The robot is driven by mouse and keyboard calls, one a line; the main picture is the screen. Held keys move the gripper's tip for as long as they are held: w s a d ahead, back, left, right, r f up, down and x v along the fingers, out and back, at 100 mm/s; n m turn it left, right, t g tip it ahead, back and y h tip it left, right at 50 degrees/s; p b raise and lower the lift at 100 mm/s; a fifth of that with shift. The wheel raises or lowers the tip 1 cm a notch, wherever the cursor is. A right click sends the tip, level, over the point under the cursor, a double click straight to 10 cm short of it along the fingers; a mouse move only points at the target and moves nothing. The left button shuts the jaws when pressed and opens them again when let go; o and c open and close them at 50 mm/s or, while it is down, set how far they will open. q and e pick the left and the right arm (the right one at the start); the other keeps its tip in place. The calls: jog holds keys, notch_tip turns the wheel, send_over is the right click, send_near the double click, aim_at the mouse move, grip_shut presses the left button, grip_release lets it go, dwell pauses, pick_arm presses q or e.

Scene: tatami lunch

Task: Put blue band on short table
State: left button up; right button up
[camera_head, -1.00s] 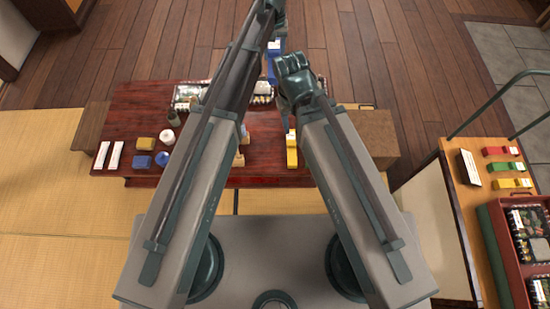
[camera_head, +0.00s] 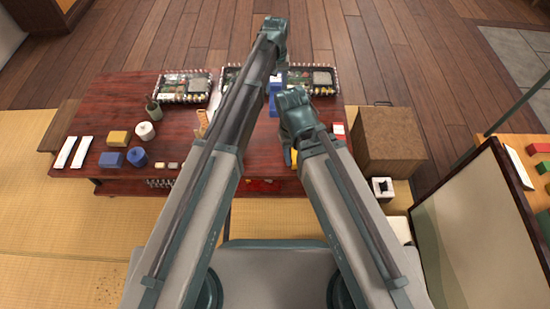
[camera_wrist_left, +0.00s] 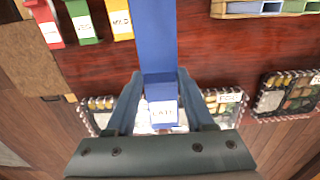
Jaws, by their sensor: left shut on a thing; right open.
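The blue band (camera_wrist_left: 155,45) is a long flat blue piece with a white label, held between the fingers of my left gripper (camera_wrist_left: 153,100) in the left wrist view. In the head view, part of the blue band (camera_head: 274,98) shows below my left gripper (camera_head: 273,32), over the short table's far side. The short table (camera_head: 100,95) is dark red wood. I cannot tell whether the band touches it. My right gripper (camera_head: 298,115) is open near the table's right part; its fingers are mostly hidden.
Red (camera_wrist_left: 45,20), green (camera_wrist_left: 82,22) and yellow (camera_wrist_left: 119,18) bands lie on the table. Filled lunch trays (camera_head: 182,87) line its far edge. Blocks, a white roll (camera_head: 145,131) and white strips occupy its left. A brown box (camera_head: 390,140) stands to the right.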

aim_at(276, 89)
pick_arm(q)
notch_tip(276, 89, down, 4)
jog(key=shift+r+b, duration=0.1)
jog(key=shift+b, duration=1.1)
jog(key=s+f+b, duration=0.1)
jog(key=s, duration=1.1)
notch_tip(276, 89, down, 6)
jog(key=b, duration=0.6)
jog(key=shift+w+a+f, duration=0.15)
jog(key=shift+f, duration=0.1)
pick_arm(e)
notch_tip(276, 89, down, 11)
jog(key=shift+f, duration=0.2)
pick_arm(q)
jog(key=shift+f+b, duration=0.1)
jog(key=shift+b, duration=0.2)
notch_tip(276, 89, down, 4)
jog(key=b, duration=0.3)
jog(key=shift+r, duration=0.25)
pick_arm(e)
notch_tip(276, 89, down, 4)
jog(key=shift+r, duration=0.15)
